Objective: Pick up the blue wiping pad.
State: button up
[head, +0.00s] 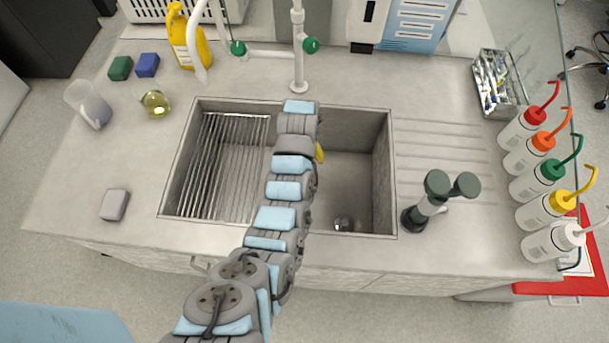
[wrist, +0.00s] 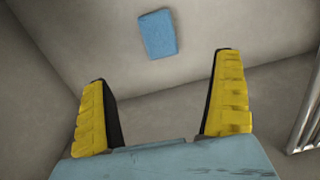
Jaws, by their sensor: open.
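A blue wiping pad (wrist: 157,34) shows in the wrist view as a small flat rectangle on a pale grey surface of the sink basin, near the top of the picture. In the head view I cannot see it there; my arm covers part of the basin. My gripper (wrist: 163,68) is open and empty, its two yellow fingers spread wide. The pad appears beyond the fingertips, between them in the picture and not touching them. In the head view one yellow finger (head: 320,153) shows beside my arm, over the sink.
The sink (head: 392,185) has walls around the gripper and a wire rack (head: 225,165) at left. A blue block (head: 147,65) and green block (head: 120,68) sit on the back-left counter. A tap (head: 298,50) stands behind; several wash bottles (head: 530,160) line the right.

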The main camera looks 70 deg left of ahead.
notch_tip(320, 180, down, 8)
jog(key=shift+r+b, duration=0.1)
jog(key=shift+b, duration=0.4)
jog(key=shift+f+b, duration=0.4)
jog(key=shift+f, duration=1.4)
jog(key=shift+f, duration=0.15)
jog(key=f+b, duration=0.2)
jog(key=b, duration=0.1)
jog(key=shift+w+a+f, duration=0.2)
jog(key=shift+w+f, duration=0.1)
notch_tip(320, 180, down, 2)
jog(key=shift+f+b, duration=0.15)
jog(key=shift+b, duration=0.85)
